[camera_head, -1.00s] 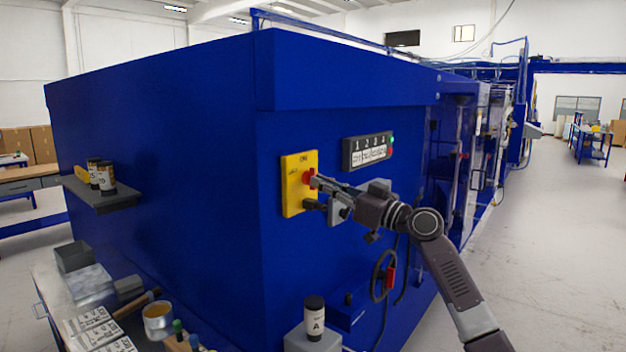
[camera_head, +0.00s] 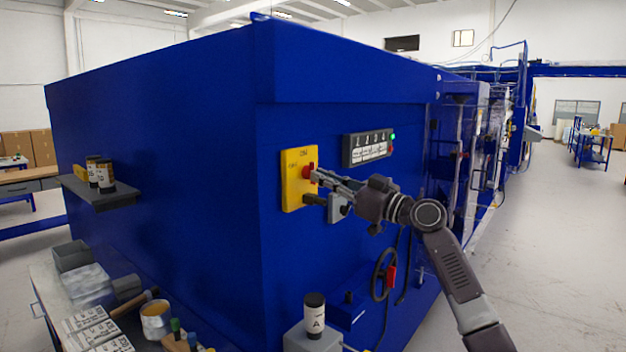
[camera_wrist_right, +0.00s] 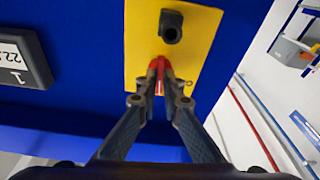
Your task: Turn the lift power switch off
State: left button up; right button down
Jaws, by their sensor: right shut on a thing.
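The lift power switch is a red knob (camera_head: 308,172) on a yellow plate (camera_head: 293,196) fixed to the blue machine wall. My right gripper (camera_head: 316,177) is at the plate, its fingers on the red knob. In the right wrist view, the fingertips (camera_wrist_right: 160,85) close on both sides of the red knob (camera_wrist_right: 159,70), hiding part of it. A dark cylindrical part (camera_wrist_right: 171,27) sticks out of the same plate. The markings on the plate are too small to read. My left gripper is not in view.
A dark panel (camera_head: 367,148) numbered 1 to 4, with a green light, is right of the plate. Open floor (camera_head: 562,260) lies right.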

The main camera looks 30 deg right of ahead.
jog(key=shift+d+n+b, duration=0.1)
jog(key=shift+n+b, duration=1)
jog(key=shift+b, duration=0.35)
jog(key=shift+n+y+b, duration=0.5)
jog(key=shift+n+b, duration=0.55)
jog(key=shift+n, duration=0.05)
jog(key=shift+n+g, duration=0.4)
jog(key=shift+n, duration=0.3)
jog(key=shift+b, duration=0.35)
jog(key=shift+d+r+n+y+b, duration=0.1)
jog(key=shift+n+y+b, duration=0.25)
jog(key=shift+n, duration=0.75)
jog(key=n+g, duration=0.1)
jog(key=n, duration=0.3)
jog(key=shift+w+n, duration=0.1)
jog(key=shift+n, duration=0.2)
jog(key=shift+r, duration=0.1)
